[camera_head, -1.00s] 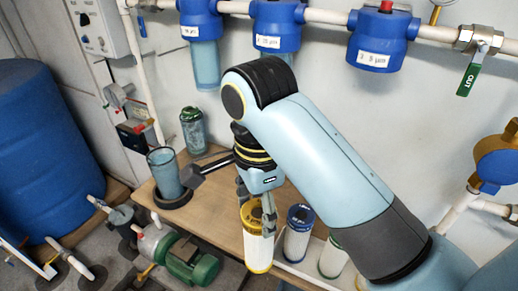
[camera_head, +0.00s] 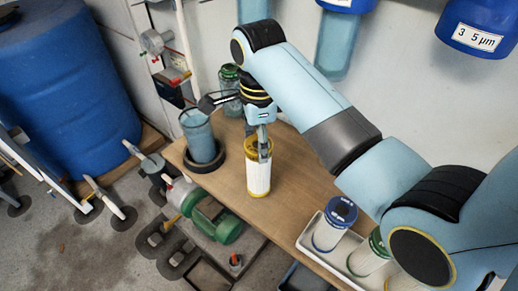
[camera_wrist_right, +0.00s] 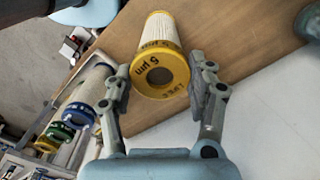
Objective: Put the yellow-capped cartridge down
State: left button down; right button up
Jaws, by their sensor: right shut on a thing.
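The yellow-capped cartridge (camera_head: 259,178) is white and pleated, with yellow end caps. It stands upright over the wooden bench near its front edge. I cannot tell whether its lower end touches the bench. My right gripper (camera_head: 264,143) comes down from above and is shut on its top cap. In the right wrist view the cartridge (camera_wrist_right: 160,30) shows its yellow cap marked "5 µm" between the fingers of the gripper (camera_wrist_right: 160,76).
A clear blue bowl (camera_head: 199,138) stands in a black ring left of the cartridge, with a green-capped jar (camera_head: 230,92) behind. A white tray (camera_head: 308,240) at right holds blue-capped (camera_head: 336,222) and green-capped (camera_head: 370,256) cartridges. Bare bench (camera_head: 298,180) lies between. Blue housings hang on the wall.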

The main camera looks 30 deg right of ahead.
jog(key=shift+w+f, duration=0.2)
jog(key=shift+f, duration=0.05)
pick_arm(q)
jog(key=shift+s+d+r+p, duration=0.1)
jog(key=shift+s+r+p, duration=0.1)
jog(key=shift+r+p, duration=0.2)
pick_arm(e)
jog(key=shift+f, duration=1.9)
jog(key=o, duration=1.6)
jog(key=shift+f, duration=0.1)
notch_tip(320, 180, up, 12)
jog(key=shift+r+b, duration=0.15)
jog(key=shift+b, duration=0.4)
pick_arm(q)
jog(key=shift+w+f, duration=0.1)
jog(key=shift+f, duration=0.45)
